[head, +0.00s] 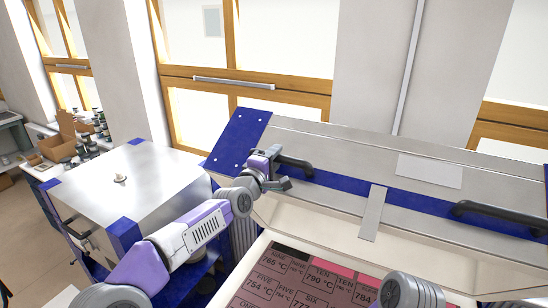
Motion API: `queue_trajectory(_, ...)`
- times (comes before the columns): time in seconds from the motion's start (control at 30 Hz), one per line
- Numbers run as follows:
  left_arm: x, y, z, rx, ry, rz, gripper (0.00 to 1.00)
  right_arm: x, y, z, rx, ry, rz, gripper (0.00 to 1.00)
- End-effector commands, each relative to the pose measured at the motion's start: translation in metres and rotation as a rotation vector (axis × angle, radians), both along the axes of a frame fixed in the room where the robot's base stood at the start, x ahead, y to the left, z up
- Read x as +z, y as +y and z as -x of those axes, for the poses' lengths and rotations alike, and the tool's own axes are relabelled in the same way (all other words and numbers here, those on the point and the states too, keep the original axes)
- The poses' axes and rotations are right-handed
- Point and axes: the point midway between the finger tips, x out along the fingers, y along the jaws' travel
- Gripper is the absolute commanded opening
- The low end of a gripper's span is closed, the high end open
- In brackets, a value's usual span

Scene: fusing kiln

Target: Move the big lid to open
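The big lid (345,152) is a long brushed-metal cover with blue bands and two black handles. It is tilted up, and a pale inner face shows below its front edge. The left handle (297,165) is at the lid's left part, and the right handle (500,212) is near the right edge. My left gripper (281,184) is at the left end of the left handle. Whether its fingers are closed around the handle is too small to tell. A grey part of my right arm shows at the bottom right, but its gripper is out of view.
Below the lid, the open kiln bed holds pink and dark tiles (318,277) marked with temperatures. A smaller metal kiln (150,185) with blue corners stands closed at the left. A bench with a cardboard box (62,140) and jars is farther left. Windows and wall stand behind.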

Motion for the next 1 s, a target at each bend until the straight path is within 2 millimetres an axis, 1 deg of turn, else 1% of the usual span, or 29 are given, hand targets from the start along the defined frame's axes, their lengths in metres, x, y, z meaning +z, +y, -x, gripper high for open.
queue_trajectory(0.03, -0.001, 0.0, 0.0, -0.001, 0.003, -0.002, 0.38, 0.0, 0.0, 0.0, 0.0, 0.0, 0.0, 0.0)
queue_trajectory(0.1, -0.001, 0.0, 0.0, -0.001, 0.002, -0.001, 0.49, 0.0, 0.0, 0.0, 0.0, 0.0, 0.0, 0.0)
queue_trajectory(0.13, -0.001, 0.0, 0.0, -0.001, 0.002, -0.001, 0.5, 0.0, 0.0, 0.0, 0.0, -0.001, 0.0, 0.0)
queue_trajectory(0.47, 0.001, 0.002, 0.003, 0.0, -0.002, 0.001, 0.5, -0.002, 0.0, 0.0, 0.0, -0.001, 0.0, 0.0)
queue_trajectory(0.57, -0.001, 0.007, 0.011, 0.0, -0.002, 0.001, 0.5, -0.008, 0.0, 0.0, 0.0, -0.001, 0.0, 0.0)
queue_trajectory(0.8, -0.005, 0.026, 0.041, 0.001, -0.001, 0.001, 0.5, -0.027, 0.0, 0.0, 0.0, -0.001, 0.0, 0.0)
queue_trajectory(1.0, -0.005, 0.037, 0.06, 0.001, 0.0, 0.0, 0.5, -0.036, 0.0, 0.0, 0.0, -0.001, 0.0, 0.0)
